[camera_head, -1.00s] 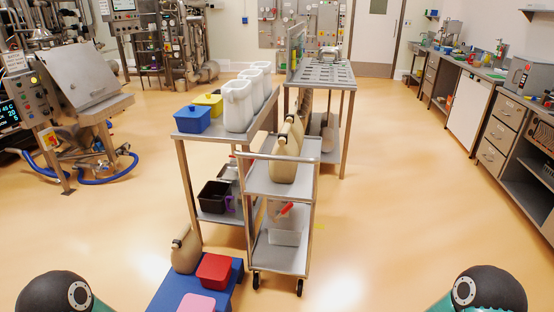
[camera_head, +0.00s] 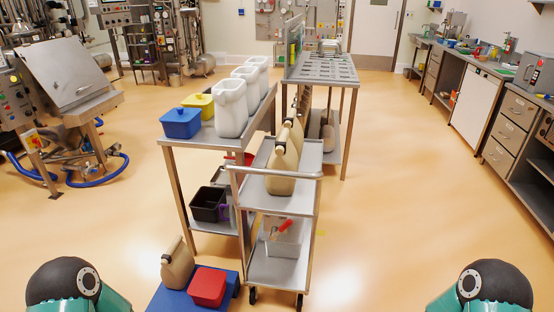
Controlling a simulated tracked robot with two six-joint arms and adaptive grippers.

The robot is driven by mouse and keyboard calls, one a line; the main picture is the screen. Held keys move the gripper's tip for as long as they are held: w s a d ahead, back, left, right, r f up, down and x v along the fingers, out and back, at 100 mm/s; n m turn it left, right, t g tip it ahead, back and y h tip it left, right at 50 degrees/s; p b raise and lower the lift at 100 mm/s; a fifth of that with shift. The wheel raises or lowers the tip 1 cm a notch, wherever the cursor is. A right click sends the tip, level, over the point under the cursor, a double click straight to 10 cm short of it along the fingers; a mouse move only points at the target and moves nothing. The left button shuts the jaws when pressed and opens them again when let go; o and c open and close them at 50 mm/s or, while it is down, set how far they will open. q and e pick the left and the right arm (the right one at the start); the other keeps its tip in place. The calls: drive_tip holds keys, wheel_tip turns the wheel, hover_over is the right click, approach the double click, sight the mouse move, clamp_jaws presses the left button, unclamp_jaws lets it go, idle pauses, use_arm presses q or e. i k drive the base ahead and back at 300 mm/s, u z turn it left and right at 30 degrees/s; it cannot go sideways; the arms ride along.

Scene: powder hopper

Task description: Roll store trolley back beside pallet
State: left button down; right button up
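The store trolley (camera_head: 283,183) is a steel two-shelf cart on castors, standing in the middle with its push handle towards me. A beige jerrycan (camera_head: 286,158) stands on its top shelf. A clear bin (camera_head: 285,238) with a red-handled tool sits on its lower shelf. The blue pallet (camera_head: 178,298) lies on the floor at the front left of the trolley, bearing a beige jerrycan (camera_head: 176,267) and a red tub (camera_head: 207,286). Dark rounded parts of my two arms show at the bottom left and right corners, apart from the trolley. Neither gripper's fingers show.
A steel table (camera_head: 168,143) with blue and yellow tubs and white jugs stands close along the trolley's left side. A perforated-top table (camera_head: 320,72) stands behind it. A counter (camera_head: 508,125) lines the right wall. The floor (camera_head: 400,190) right of the trolley is clear.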

sight(262, 270)
drive_tip(key=u, duration=0.05)
drive_tip(key=i, duration=1.15)
